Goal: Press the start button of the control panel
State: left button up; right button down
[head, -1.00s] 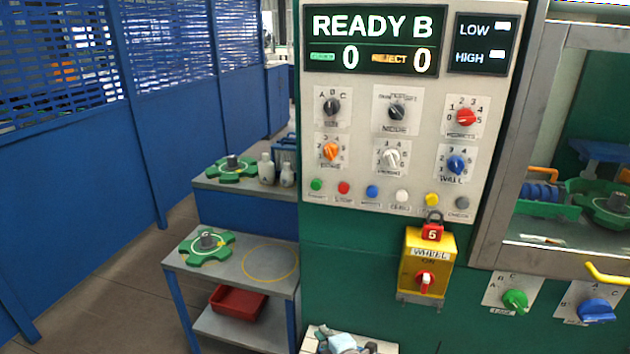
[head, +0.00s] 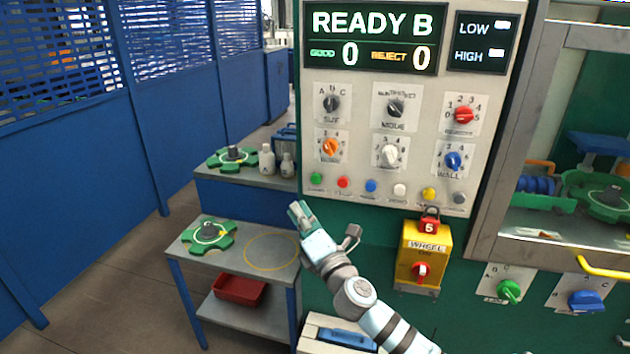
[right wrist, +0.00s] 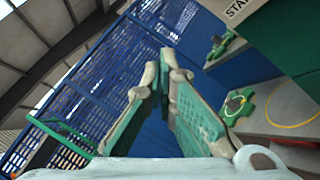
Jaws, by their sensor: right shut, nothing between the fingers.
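The control panel (head: 362,197) is a pale board with a display reading READY B, knobs and a row of coloured buttons. The green button (head: 317,178) is at the row's left end; its label is too small to read in the head view. My right gripper (head: 296,208) is shut and empty, just below and left of the green button, apart from it. In the right wrist view the closed fingertips (right wrist: 166,58) point toward the blue fence, with a label starting "STA" (right wrist: 238,10) at top right. My left gripper is not in view.
Left of the panel, a grey shelf (head: 190,262) carries a green star-shaped part (head: 208,237). A red button (head: 342,183) sits beside the green one. A blue fence (head: 75,190) stands at left.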

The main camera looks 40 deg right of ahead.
aim_at(316, 179)
jog(key=shift+w+d+b, duration=0.45)
jog(key=shift+w+d, duration=0.4)
jog(key=shift+d, duration=0.35)
jog(key=shift+w+d+b, duration=0.45)
jog(key=shift+w+d, duration=0.35)
jog(key=shift+d, duration=0.4)
jog(key=shift+w+d+b, duration=0.45)
jog(key=shift+w+d, duration=0.4)
jog(key=shift+d, duration=0.35)
jog(key=shift+w+d, duration=0.3)
jog(key=shift+d, duration=0.05)
jog(key=shift+w+d, duration=0.25)
jog(key=shift+d, duration=0.15)
jog(key=shift+a, duration=0.1)
jog(key=shift+s+a, duration=0.5)
jog(key=shift+a, duration=0.15)
jog(key=shift+a, duration=0.1)
